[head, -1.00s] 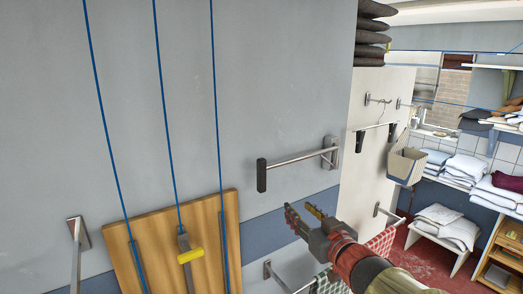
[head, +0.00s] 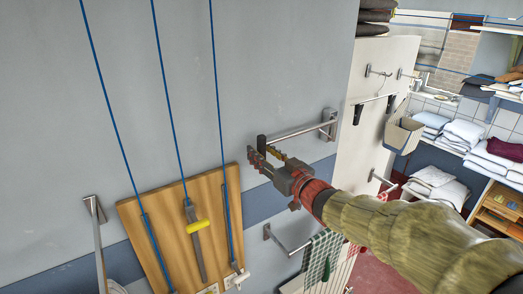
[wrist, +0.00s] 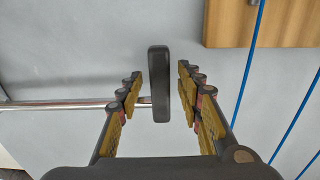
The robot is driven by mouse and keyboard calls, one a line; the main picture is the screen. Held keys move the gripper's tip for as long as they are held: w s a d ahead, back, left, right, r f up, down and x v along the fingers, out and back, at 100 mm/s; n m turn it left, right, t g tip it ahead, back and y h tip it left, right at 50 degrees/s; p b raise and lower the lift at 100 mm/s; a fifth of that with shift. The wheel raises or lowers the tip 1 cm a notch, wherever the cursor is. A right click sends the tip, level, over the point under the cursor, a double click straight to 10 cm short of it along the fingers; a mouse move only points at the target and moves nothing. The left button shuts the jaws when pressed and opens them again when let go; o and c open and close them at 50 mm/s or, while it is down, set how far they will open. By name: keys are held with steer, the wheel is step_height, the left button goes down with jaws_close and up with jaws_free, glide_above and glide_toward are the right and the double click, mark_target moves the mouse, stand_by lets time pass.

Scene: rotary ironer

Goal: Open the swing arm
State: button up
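The swing arm (head: 303,130) is a metal bar on a wall bracket, with a black upright grip (head: 262,141) at its left end. In the wrist view the black grip (wrist: 159,85) stands between my open fingers, with space on both sides, and the bar (wrist: 60,105) runs off to the left. My gripper (head: 266,157) is at the grip in the head view and hides its lower part. The wrist view shows my gripper (wrist: 158,88) from behind. How deep the grip sits between the fingers is hard to tell.
Another wall bar (head: 285,240) holds checked cloths (head: 322,255) below. Shelves with folded linen (head: 463,133) stand at right.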

steer(key=shift+w+a, duration=0.2)
steer(key=shift+w, duration=0.05)
steer(key=shift+c, duration=0.4)
steer(key=c, duration=0.7)
jaws_close()
